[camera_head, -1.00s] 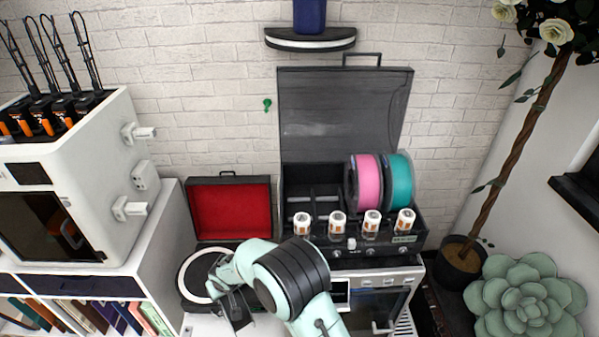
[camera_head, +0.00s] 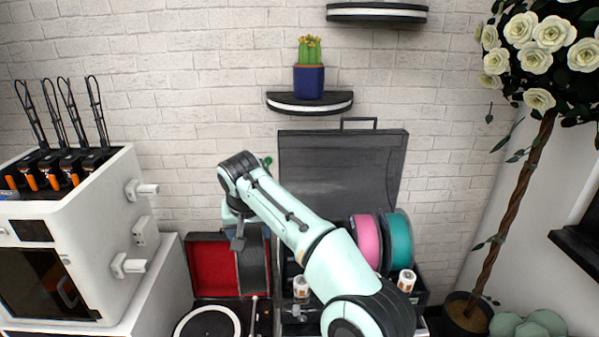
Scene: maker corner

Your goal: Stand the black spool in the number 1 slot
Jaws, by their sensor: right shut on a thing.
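My right gripper (camera_head: 239,238) is shut on the black spool (camera_head: 253,268) and holds it upright, with its edge towards me. The spool hangs in front of the open red-lined case, left of the dry box. The dry box (camera_head: 423,294) stands with its dark clear lid (camera_head: 340,175) raised. A pink spool (camera_head: 366,240) and a teal spool (camera_head: 398,240) stand at its right end. My right arm hides most of the box's middle and front, and I cannot read the slot numbers. My left gripper is not in view.
A turntable (camera_head: 208,323) with a red-lined lid (camera_head: 205,265) lies below the spool. White rollers (camera_head: 301,287) show at the box's front. A white printer (camera_head: 75,235) stands left. A shelf (camera_head: 310,103) with a potted cactus (camera_head: 309,78) hangs above the lid.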

